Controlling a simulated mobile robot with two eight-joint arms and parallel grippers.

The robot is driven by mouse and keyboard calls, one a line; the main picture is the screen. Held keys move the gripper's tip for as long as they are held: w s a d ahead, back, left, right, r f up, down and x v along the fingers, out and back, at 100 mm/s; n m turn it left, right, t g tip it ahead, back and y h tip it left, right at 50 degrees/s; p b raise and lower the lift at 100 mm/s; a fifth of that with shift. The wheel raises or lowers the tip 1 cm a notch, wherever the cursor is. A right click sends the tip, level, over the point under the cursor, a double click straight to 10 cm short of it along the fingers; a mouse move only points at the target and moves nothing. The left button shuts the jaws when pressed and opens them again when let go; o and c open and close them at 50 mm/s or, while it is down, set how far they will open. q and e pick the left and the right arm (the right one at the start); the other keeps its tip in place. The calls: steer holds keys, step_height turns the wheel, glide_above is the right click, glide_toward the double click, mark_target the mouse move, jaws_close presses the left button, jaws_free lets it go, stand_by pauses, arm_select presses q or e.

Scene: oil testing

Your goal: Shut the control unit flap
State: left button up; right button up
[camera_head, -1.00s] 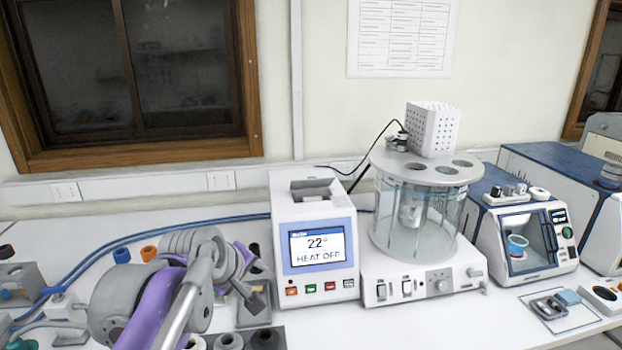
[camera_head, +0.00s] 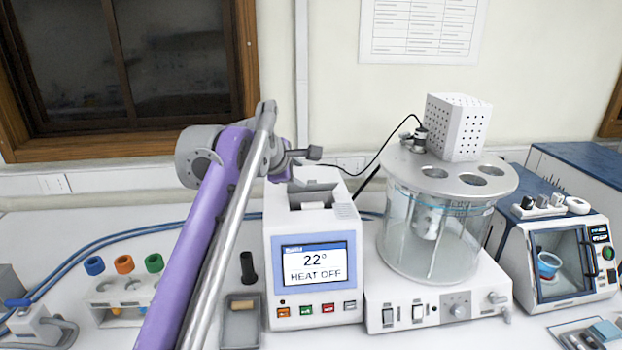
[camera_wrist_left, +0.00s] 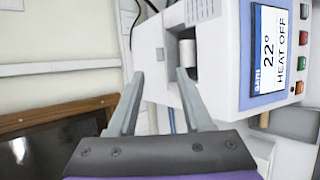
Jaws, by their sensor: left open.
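The control unit (camera_head: 268,270) is a white box with a blue-framed screen reading 22° HEAT OFF. Its top has an open recess with a pale cylinder (camera_head: 313,205) inside, also visible in the left wrist view (camera_wrist_left: 187,53). The flap (camera_head: 316,174) appears raised behind the recess; in the left wrist view a white panel (camera_wrist_left: 149,55) beside the opening looks like it. My left gripper (camera_head: 300,157) is above the unit's back left, partly hidden by its own wrist. In the left wrist view its fingers (camera_wrist_left: 160,78) are open and empty, close to the panel; contact is unclear. My right gripper is out of view.
A glass bath (camera_head: 435,240) with a perforated white box (camera_head: 458,127) stands close right of the unit. A rack (camera_head: 105,300) with coloured rings is at the left. A black cable (camera_head: 385,155) runs behind the unit. The wall is close behind.

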mark_target(312, 182)
arm_select(q)
steer(key=x, duration=0.8)
steer(key=shift+w+d+f, duration=0.1)
steer(key=shift+w+f, duration=0.05)
steer(key=shift+w, duration=0.1)
jaws_close()
stand_by(1.0)
